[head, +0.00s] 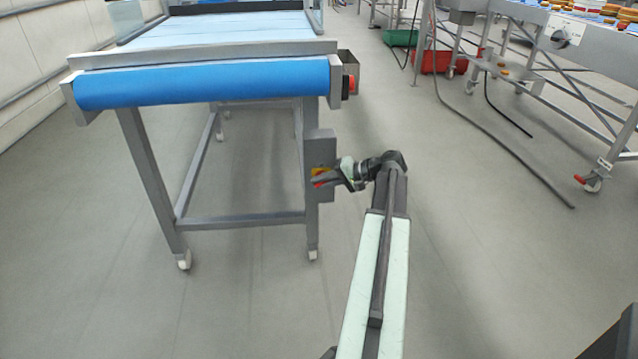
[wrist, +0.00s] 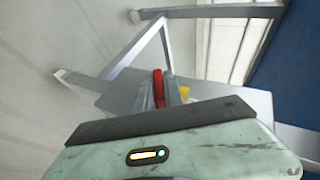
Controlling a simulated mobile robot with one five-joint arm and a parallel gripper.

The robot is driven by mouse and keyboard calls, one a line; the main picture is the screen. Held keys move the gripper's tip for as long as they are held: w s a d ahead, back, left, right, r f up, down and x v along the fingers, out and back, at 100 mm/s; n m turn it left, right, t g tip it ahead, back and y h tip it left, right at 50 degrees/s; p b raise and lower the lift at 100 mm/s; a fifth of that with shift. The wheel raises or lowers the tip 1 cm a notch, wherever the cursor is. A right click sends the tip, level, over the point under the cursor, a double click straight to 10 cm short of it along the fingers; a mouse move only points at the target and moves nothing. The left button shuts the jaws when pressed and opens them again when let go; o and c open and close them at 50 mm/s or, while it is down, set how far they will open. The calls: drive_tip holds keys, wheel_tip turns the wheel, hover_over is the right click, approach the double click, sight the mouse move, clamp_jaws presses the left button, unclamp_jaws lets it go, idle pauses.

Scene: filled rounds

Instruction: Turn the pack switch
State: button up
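A switch with a red handle and a yellow plate (head: 319,171) is on a grey box (head: 320,147) fixed to the right front leg of the blue-belt conveyor. My gripper (head: 322,180) is at the front of this switch and partly covers it. In the wrist view the red handle (wrist: 158,88) stands upright in the picture just beyond my gripper's dark front edge (wrist: 160,120), with a bit of yellow (wrist: 184,93) beside it. Its lower part is hidden. I cannot tell whether the fingers are open, shut or touching the handle. No label is readable.
The blue-belt conveyor (head: 200,87) has a red button (head: 351,83) at its right end. Another conveyor at the right carries a dark dial on a white plate (head: 563,37). Red (head: 440,62) and green (head: 400,38) crates and a cable lie behind. The middle floor is clear.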

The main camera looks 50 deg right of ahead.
drive_tip(key=o, duration=0.3)
drive_tip(key=shift+d, duration=0.15)
drive_tip(key=shift+r, duration=0.1)
drive_tip(key=p+v, duration=0.3)
drive_tip(key=v, duration=0.4)
drive_tip(key=shift+s+p, duration=0.3)
drive_tip(key=shift+s, duration=0.05)
drive_tip(key=shift+d+r, duration=0.1)
